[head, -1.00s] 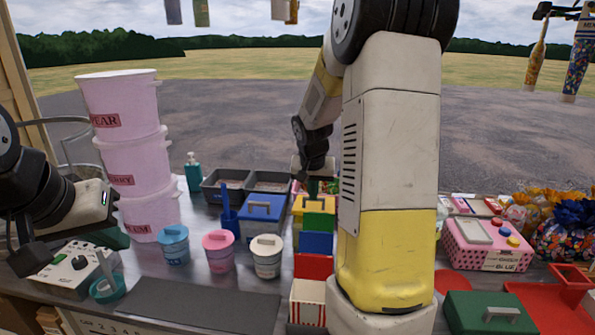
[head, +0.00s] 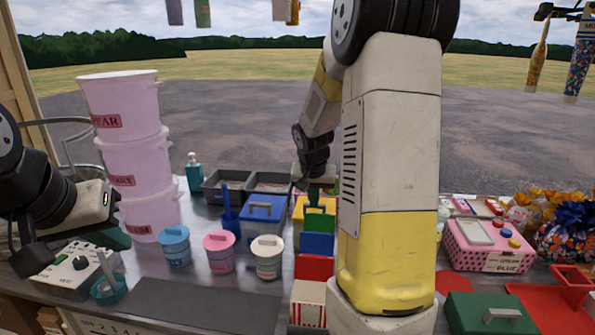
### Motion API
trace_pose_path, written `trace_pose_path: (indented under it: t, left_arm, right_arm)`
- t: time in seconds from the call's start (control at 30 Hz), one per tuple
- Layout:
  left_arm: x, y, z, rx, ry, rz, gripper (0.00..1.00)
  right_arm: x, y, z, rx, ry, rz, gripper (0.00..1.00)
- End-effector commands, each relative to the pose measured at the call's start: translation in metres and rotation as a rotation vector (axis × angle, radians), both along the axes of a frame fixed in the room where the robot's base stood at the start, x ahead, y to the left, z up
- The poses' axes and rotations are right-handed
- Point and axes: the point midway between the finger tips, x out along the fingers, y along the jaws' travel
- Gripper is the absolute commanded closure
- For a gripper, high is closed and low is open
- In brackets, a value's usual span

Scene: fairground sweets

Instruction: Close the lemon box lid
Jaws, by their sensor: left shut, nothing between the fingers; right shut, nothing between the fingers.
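The lemon box is most likely the yellow box (head: 299,206), standing behind the row of coloured cartons, right of the blue box. My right arm and a dark green upright piece cover much of its top, so I cannot tell how its lid lies. My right gripper (head: 314,190) is shut and empty, low over this yellow box. Its fingertips are partly hidden, and I cannot tell whether they touch the box. My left gripper (head: 32,260) is shut and empty at the far left, above the counter beside the white control box.
A blue box (head: 262,222) with a grey handle stands close left of the yellow one. Lidded tubs (head: 219,252) and a pink bucket stack (head: 133,170) stand further left. Green, blue, red and striped cartons (head: 307,302) line the front. The dark mat (head: 200,303) is bare.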

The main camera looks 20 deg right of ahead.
Motion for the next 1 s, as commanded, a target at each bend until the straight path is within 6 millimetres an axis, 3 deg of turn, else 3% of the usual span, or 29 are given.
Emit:
trace_pose_path:
  t: [0.2, 0.5, 0.77, 0.87, 1.0]
  left_arm:
    - [0.0, 0.0, 0.0, 0.0, 0.0, 0.0, 1.0]
    - [0.0, 0.0, 0.0, 0.0, 0.0, 0.0, 1.0]
    - [0.0, 0.0, 0.0, 0.0, 0.0, 0.0, 1.0]
    - [0.0, 0.0, 0.0, 0.0, 0.0, 0.0, 1.0]
    - [0.0, 0.0, 0.0, 0.0, 0.0, 0.0, 1.0]
  right_arm:
    - [0.004, -0.002, 0.04, 0.001, -0.008, 0.001, 1.0]
    - [-0.031, 0.015, 0.095, 0.001, -0.005, 0.002, 1.0]
    - [-0.044, 0.02, 0.118, 0.005, 0.0, -0.012, 1.0]
    - [-0.038, 0.015, 0.121, 0.042, 0.013, -0.128, 1.0]
    - [-0.018, -0.001, 0.128, 0.164, 0.052, -0.515, 1.0]
